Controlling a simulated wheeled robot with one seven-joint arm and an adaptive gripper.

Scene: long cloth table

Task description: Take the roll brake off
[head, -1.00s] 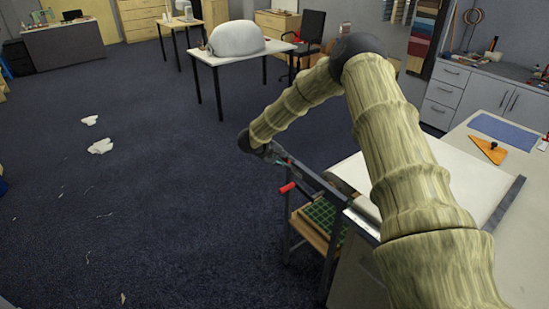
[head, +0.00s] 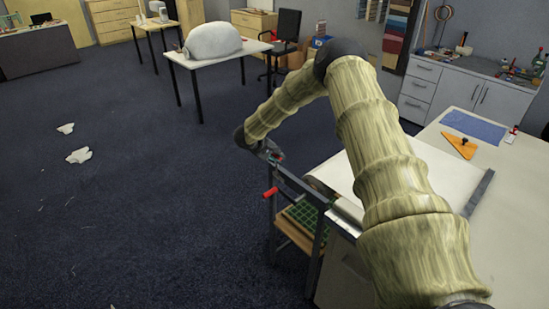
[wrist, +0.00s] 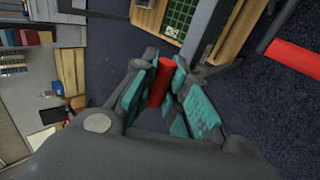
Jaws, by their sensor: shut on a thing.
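My gripper (wrist: 160,85) is shut on a small red cylindrical grip (wrist: 160,80), held between its teal pads in the wrist view. I take this for the roll brake's handle; what it joins is hidden. In the head view my gripper (head: 274,155) is at the left end of the dark roll frame (head: 305,187) on the table's end. A second red handle (head: 270,193) sticks out below it, and also shows at the right of the wrist view (wrist: 293,58), apart from my fingers. The white roll (head: 345,208) lies beside the frame, partly behind my arm.
White cloth (head: 430,160) covers the long table, with a dark bar (head: 479,192) across it. An orange triangle (head: 460,146) and a blue mat (head: 473,126) lie further back. A green crate (head: 302,216) sits on a shelf under the frame. The floor at left is open, with white scraps (head: 79,155).

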